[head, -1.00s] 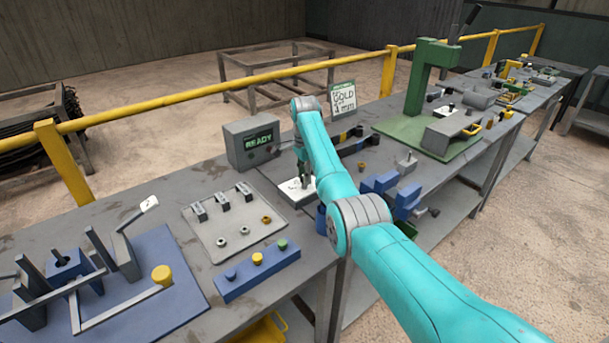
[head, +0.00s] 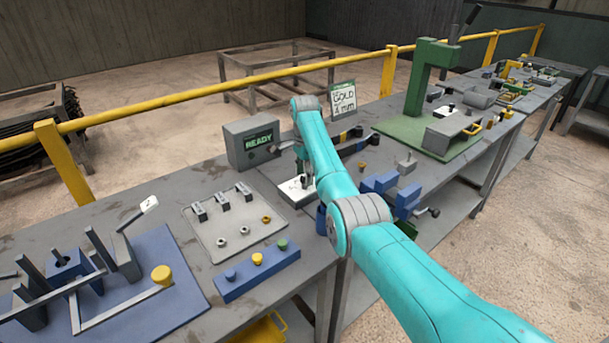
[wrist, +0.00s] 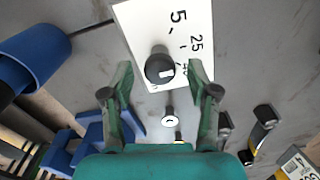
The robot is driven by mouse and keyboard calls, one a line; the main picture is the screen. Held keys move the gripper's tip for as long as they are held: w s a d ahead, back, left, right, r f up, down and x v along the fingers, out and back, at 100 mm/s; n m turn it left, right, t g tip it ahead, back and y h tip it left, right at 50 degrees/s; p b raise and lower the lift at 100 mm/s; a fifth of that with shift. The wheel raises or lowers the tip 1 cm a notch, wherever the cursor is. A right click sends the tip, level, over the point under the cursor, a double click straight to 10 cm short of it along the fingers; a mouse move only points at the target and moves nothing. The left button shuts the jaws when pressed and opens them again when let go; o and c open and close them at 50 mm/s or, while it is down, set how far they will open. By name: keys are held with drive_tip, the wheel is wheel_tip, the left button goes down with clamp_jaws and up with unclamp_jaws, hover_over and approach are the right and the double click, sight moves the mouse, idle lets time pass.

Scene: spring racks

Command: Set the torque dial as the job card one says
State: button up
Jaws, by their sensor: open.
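The torque dial is a white plate (head: 291,191) on a grey base, on the bench left of my arm. In the wrist view the plate (wrist: 143,30) carries printed numbers, among them 5 and 25. Its round dark knob (wrist: 159,66) has a white mark, pointing right in that view. My gripper (wrist: 161,78) is open, its green fingers on either side of the knob with gaps; I cannot tell their exact height. In the head view my gripper (head: 304,172) partly hides the dial. A card (head: 344,101) behind reads GOLD and 4 mm; its header is too small to read.
A grey box (head: 251,143) showing READY stands behind the dial. A blue cup (wrist: 38,52) and blue blocks (wrist: 88,148) are close to my gripper. A grey plate with clips (head: 213,236) and a blue button bar (head: 246,280) lie left. A green press (head: 420,85) stands right.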

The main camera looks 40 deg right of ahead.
sight(304, 176)
wheel_tip(304, 176, up, 12)
idle(0.5)
drive_tip(key=shift+f, duration=0.2)
